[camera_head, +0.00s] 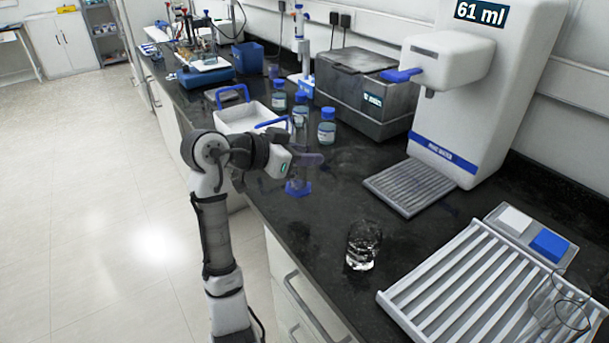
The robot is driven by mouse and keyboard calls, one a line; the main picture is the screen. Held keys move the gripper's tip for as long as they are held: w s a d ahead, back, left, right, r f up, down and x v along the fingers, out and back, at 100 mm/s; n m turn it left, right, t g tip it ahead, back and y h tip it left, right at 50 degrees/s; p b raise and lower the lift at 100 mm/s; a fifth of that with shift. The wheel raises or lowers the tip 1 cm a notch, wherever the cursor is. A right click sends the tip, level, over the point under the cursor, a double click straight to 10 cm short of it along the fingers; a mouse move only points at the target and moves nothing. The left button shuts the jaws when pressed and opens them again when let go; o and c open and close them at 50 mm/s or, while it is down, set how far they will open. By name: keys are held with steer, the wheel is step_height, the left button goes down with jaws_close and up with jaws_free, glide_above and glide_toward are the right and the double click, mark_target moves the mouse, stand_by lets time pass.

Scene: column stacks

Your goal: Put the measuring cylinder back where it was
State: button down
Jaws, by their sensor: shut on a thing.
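The measuring cylinder (298,187) is clear, with a blue foot; it is upright over the black worktop, left of the dispenser's drip tray. My gripper (308,160) reaches in from the left and is shut on the cylinder's upper part. The fingers blur against the dark worktop and partly hide the clear tube. I cannot tell whether the foot touches the worktop or hangs just above it.
A glass beaker (363,245) stands near the front edge. The water dispenser (455,100), reading 61 ml, has a ribbed drip tray (410,187). A white rack (480,285) lies right. Blue-capped bottles (326,128) and a blue-handled white tray (232,118) stand behind.

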mark_target(304, 178)
steer(key=shift+f+p, duration=0.3)
steer(key=shift+f, duration=2.8)
steer(key=shift+f, duration=0.2)
steer(key=c, duration=1)
jaws_free()
steer(key=shift+c, duration=0.2)
steer(key=shift+r, duration=0.15)
